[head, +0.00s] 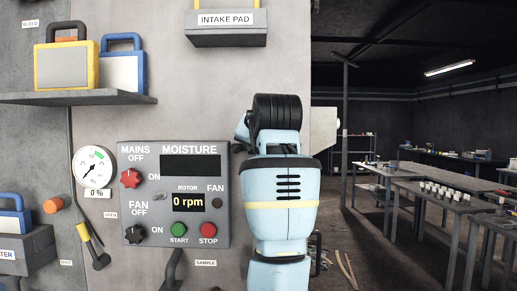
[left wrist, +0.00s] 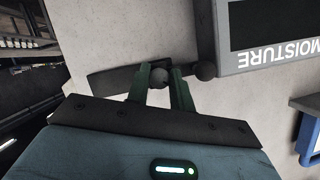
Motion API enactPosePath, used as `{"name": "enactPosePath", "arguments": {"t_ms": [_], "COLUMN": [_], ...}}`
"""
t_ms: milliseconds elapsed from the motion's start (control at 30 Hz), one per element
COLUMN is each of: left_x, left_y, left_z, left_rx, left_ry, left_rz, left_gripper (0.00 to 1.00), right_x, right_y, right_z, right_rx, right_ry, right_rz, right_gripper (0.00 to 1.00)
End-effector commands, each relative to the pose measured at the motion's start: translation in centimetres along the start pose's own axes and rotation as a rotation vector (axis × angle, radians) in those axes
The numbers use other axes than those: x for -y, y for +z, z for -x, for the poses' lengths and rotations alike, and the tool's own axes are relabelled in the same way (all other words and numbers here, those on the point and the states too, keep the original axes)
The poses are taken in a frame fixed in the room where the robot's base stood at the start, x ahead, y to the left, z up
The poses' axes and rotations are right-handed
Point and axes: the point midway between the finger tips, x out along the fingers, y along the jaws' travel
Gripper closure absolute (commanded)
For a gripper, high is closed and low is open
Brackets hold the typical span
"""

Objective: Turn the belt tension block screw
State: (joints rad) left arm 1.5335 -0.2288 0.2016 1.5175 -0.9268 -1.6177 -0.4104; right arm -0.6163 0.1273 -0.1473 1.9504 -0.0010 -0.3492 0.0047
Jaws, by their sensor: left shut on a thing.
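My left gripper (left wrist: 160,82) shows in the left wrist view, its two dark green fingers closed around a small dark round knob (left wrist: 159,76). The knob sits at a dark flat bar (left wrist: 108,82) against the grey wall. A second dark round knob (left wrist: 205,71) is just right of the fingers, beside the control panel (left wrist: 225,60). I cannot tell for certain which part is the tension block screw. In the head view my light blue arm hides the gripper and the knob, right of the control panel (head: 136,215). My right gripper is in neither view.
The panel's display reads 0 rpm (head: 189,202). Left of it are a round gauge (head: 93,167) and a yellow-and-black lever (head: 92,245). A shelf (head: 75,98) holds yellow and blue cases. An INTAKE PAD holder (head: 226,37) hangs above. Tables (head: 430,187) stand far right.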

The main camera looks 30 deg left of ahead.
Motion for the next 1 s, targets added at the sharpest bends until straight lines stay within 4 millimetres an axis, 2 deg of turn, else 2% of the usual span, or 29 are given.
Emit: {"name": "enactPosePath", "arguments": {"t_ms": [400, 967, 1000], "left_x": [0.05, 0.06, 0.07], "left_y": [0.03, 0.03, 0.02], "left_z": [-0.02, -0.01, -0.01], "left_rx": [0.001, 0.000, 0.000], "left_ry": [0.072, 0.081, 0.081], "left_rz": [0.172, 0.196, 0.196], "left_gripper": [1.00, 1.00, 0.72], "right_x": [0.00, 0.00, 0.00], "right_y": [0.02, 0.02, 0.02], "right_z": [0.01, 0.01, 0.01], "right_rx": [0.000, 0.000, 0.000], "right_ry": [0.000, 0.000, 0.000], "right_rz": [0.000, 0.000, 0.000], "right_gripper": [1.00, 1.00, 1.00]}}
